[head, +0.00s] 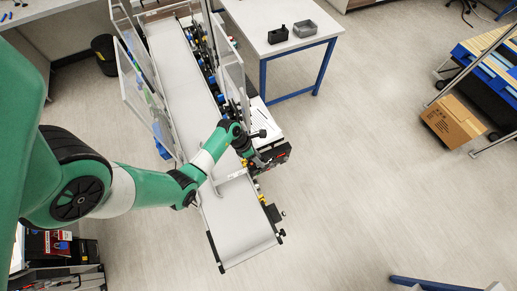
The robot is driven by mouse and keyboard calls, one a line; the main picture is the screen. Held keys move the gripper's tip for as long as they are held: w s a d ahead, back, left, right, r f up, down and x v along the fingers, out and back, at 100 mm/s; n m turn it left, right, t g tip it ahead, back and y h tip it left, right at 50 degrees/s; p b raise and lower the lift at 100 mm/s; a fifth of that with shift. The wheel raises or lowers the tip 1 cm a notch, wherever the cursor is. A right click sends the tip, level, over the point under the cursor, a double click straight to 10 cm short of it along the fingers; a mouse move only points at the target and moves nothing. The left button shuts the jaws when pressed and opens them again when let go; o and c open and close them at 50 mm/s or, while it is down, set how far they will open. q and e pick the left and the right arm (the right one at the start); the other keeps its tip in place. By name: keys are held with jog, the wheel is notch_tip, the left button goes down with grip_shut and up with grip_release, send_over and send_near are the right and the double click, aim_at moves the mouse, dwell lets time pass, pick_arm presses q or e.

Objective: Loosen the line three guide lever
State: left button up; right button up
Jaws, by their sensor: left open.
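A white belt conveyor (185,75) runs from the top of the head view down to a free end at lower middle. My left arm, green and white, reaches across it from the left. My left gripper (257,161) is at the conveyor's right edge, small and pointing down, and is open. A dark device (274,154) lies close beside it. Small yellow and red parts (261,196) sit along the right rail just below. I cannot make out which part is the line three guide lever; the gripper and wrist may hide it. My right gripper is out of view.
Clear guard panels (138,85) stand along the conveyor's left side, with another (233,75) on its right. A white table (262,20) with blue legs holds a black box and a grey bin. A cardboard box (453,121) stands at right. The floor at lower right is mostly free.

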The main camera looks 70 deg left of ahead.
pick_arm(q)
grip_shut()
dwell(0.3)
jog(key=shift+s+a+n+y, duration=0.1)
jog(key=shift+a+n+y, duration=0.1)
jog(key=shift+n, duration=0.4)
jog(key=shift+a+n+y, duration=0.1)
jog(key=shift+n+y, duration=0.1)
jog(key=shift+n, duration=0.4)
grip_release()
jog(key=shift+r, duration=0.1)
